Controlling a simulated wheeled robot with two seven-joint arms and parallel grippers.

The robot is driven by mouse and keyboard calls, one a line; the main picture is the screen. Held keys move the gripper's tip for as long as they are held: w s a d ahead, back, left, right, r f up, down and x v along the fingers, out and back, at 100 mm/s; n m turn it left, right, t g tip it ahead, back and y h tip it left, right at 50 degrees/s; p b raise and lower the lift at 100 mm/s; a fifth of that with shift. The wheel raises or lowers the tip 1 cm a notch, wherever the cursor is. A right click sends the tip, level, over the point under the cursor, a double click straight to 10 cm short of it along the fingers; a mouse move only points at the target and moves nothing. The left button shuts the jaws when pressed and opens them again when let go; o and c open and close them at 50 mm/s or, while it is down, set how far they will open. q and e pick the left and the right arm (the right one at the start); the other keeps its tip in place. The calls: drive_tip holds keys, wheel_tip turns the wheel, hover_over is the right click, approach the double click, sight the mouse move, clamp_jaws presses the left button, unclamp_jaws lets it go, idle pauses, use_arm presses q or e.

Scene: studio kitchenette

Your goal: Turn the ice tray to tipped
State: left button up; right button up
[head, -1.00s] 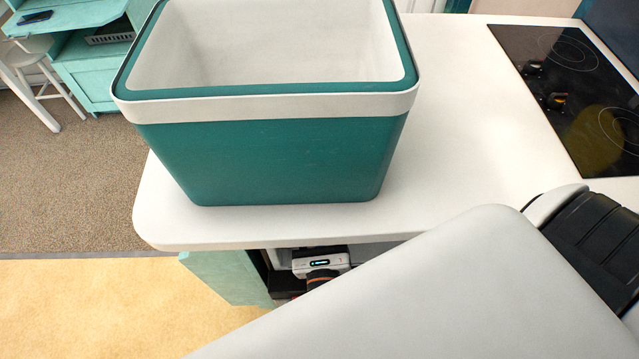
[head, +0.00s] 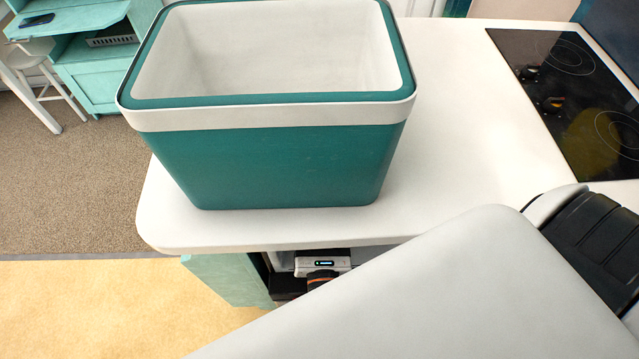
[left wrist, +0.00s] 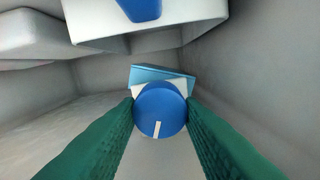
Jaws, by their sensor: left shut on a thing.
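In the left wrist view, my left gripper (left wrist: 159,108) has its green fingers shut on a round blue knob (left wrist: 158,105), one on each side. The knob has a white mark near its bottom edge. Behind it shows a little of a white front and a light-blue piece (left wrist: 163,74), which seems to be the ice tray. This piece slopes slightly down to the right. The knob hides most of it. In the head view, my left gripper's fingers are hidden below the counter. My right gripper is not in view.
Around the knob are the pale grey walls (left wrist: 245,65) of a compartment. A second blue knob (left wrist: 140,8) on a white unit hangs just above. In the head view, a green cooler box (head: 275,165) stands on the white counter (head: 455,150), left of a black hob (head: 575,110).

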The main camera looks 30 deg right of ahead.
use_arm(q)
drive_tip(key=shift+m, duration=0.8)
drive_tip(key=o, duration=1)
drive_tip(key=shift+s, duration=0.1)
drive_tip(key=v, duration=1.2)
drive_tip(key=shift+b, duration=0.35)
